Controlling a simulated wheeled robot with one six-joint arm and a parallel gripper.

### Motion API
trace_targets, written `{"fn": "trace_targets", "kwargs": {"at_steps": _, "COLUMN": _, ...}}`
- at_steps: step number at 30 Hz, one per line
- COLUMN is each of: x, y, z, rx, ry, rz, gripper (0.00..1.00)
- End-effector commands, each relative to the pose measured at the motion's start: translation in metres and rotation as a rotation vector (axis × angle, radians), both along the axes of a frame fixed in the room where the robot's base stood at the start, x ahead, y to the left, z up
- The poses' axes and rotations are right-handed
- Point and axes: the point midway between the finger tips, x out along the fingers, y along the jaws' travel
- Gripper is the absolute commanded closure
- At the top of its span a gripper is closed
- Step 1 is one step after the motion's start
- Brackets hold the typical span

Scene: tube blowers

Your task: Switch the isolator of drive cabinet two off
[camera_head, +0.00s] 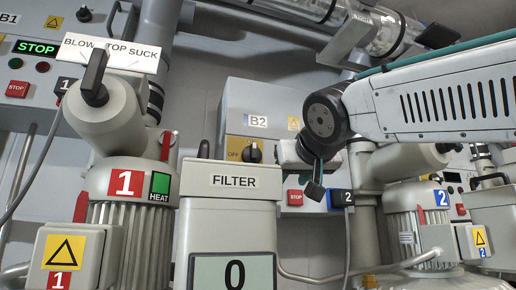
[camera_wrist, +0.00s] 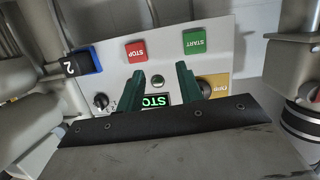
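Drive cabinet two, marked B2 (camera_head: 258,122), is the grey box at the centre of the head view. Its isolator is a black rotary knob (camera_head: 255,152) on a yellow plate with OFF printed to its left; which way the knob points is too small to tell. In the wrist view the cabinet face appears upside down, with the isolator (camera_wrist: 212,90) right of my fingers, partly hidden. My gripper (camera_head: 316,183) is in front of the cabinet, right of the isolator. Its two green fingers (camera_wrist: 161,75) are apart with nothing between them.
The wrist view shows a red STOP button (camera_wrist: 135,51), a green START button (camera_wrist: 196,41), a lit green display (camera_wrist: 156,101) and a small black knob (camera_wrist: 101,100). The FILTER box (camera_head: 234,181) stands in front, left of my gripper.

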Motion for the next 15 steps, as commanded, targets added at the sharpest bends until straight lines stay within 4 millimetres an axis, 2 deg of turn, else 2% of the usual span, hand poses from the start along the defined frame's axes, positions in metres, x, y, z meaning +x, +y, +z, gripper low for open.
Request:
{"fn": "trace_targets", "kwargs": {"at_steps": 1, "x": 0.002, "y": 0.021, "z": 0.031, "rx": 0.027, "ry": -0.069, "rz": 0.037, "gripper": 0.64}}
{"fn": "trace_targets", "kwargs": {"at_steps": 3, "x": 0.001, "y": 0.038, "z": 0.064, "rx": 0.058, "ry": -0.142, "rz": 0.071, "gripper": 0.64}}
{"fn": "trace_targets", "kwargs": {"at_steps": 6, "x": 0.000, "y": 0.053, "z": 0.090, "rx": 0.087, "ry": -0.203, "rz": 0.100, "gripper": 0.64}}
{"fn": "trace_targets", "kwargs": {"at_steps": 10, "x": 0.009, "y": 0.059, "z": 0.099, "rx": 0.095, "ry": -0.223, "rz": 0.107, "gripper": 0.64}}
{"fn": "trace_targets", "kwargs": {"at_steps": 15, "x": 0.036, "y": 0.066, "z": 0.098, "rx": 0.095, "ry": -0.221, "rz": 0.106, "gripper": 0.64}}
